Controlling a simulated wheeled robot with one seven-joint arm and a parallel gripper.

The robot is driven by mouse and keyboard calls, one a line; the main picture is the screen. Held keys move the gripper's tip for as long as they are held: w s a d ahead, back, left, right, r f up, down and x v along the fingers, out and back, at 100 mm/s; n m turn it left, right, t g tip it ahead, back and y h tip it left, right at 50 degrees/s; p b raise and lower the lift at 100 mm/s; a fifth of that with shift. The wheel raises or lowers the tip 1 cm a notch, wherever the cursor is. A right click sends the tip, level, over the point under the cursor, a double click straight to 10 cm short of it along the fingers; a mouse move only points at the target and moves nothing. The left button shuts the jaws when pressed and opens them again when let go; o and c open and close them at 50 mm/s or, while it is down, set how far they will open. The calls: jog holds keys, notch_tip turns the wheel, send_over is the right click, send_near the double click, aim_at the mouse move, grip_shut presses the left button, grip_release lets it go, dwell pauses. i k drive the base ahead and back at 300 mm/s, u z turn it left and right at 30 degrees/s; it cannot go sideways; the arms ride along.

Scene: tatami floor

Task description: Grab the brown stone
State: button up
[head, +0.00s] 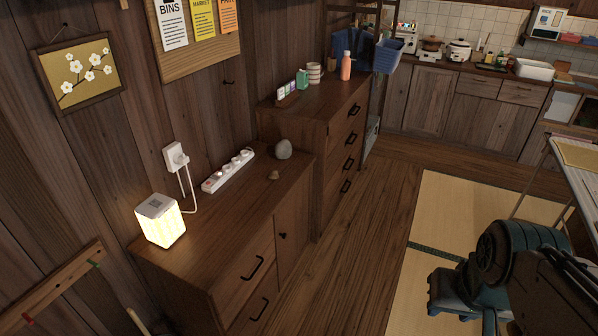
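A small brown stone (274,175) sits on top of the low wooden cabinet (225,222), near its back right part. A larger grey stone (283,149) stands just behind it, close to the cabinet's right end. The two stones look apart. Part of my dark arm shows at the lower right, well away from the cabinet and over the floor side. I cannot make out my gripper's fingertips in this view.
A lit lamp (160,220) stands at the cabinet's near left end. A white power strip (228,171) lies along the wall, left of the stones. A taller drawer cabinet (322,107) adjoins on the right. The cabinet top in front of the brown stone is clear.

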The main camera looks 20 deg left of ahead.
aim_at(274, 174)
jog(key=z, duration=0.05)
jog(key=i, duration=2.6)
jog(key=u, duration=1.85)
jog(key=i, duration=0.9)
jog(key=u, duration=0.85)
